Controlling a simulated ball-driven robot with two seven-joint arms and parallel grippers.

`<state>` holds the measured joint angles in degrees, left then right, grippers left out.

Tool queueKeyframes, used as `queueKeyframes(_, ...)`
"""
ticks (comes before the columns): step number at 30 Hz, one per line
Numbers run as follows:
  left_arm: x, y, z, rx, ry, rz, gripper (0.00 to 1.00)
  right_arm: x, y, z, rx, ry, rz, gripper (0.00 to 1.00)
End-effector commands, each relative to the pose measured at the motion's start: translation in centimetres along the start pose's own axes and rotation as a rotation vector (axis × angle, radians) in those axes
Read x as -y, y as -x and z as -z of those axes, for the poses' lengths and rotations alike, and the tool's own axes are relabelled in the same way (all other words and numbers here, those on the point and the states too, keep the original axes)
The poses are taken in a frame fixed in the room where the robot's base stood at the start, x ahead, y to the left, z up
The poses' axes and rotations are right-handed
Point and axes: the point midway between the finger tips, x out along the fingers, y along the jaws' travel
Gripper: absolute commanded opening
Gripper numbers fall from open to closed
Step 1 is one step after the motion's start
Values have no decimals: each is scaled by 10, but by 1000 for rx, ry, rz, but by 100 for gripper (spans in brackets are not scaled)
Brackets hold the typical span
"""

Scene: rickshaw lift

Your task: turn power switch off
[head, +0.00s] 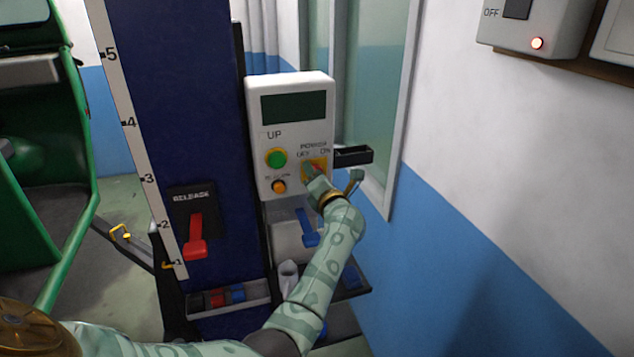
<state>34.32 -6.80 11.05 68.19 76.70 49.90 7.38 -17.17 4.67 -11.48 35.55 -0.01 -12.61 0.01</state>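The white control box (293,112) on the blue column has a dark display, a green UP button (276,158) and a smaller orange button. Its power switch (317,165) is a red knob on a yellow plate, with OFF and ON lettering above. My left gripper (334,177) reaches up to it from below. One finger is over the switch and hides much of it; the other stands apart, to the right of the box. The gripper looks open. I cannot tell whether it touches the knob or which way the knob points. My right gripper is not in view.
A red RELEASE lever (196,238) is on the column, with a numbered scale at its left. A blue lever (308,228) is below the box. A parts tray (228,299) lies lower. A green frame (88,120) stands left. A wall box (535,28) with a lit lamp hangs upper right.

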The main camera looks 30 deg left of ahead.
Motion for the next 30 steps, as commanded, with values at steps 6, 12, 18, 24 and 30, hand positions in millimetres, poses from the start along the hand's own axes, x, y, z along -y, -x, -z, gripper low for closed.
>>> queueKeyframes(6, 1, 0, 0, 1, 63, 0, 34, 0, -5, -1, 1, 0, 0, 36)
queueKeyframes(12, 0, 0, -1, 1, 81, 0, 34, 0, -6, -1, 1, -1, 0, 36)
queueKeyframes(18, 0, 0, -1, 1, 83, 0, 34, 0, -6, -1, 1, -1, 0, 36)
queueKeyframes(24, 0, 0, -1, 1, 83, 0, 78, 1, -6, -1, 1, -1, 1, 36)
queueKeyframes(30, 0, 0, -1, 1, 81, 0, 78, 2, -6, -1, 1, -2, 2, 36)
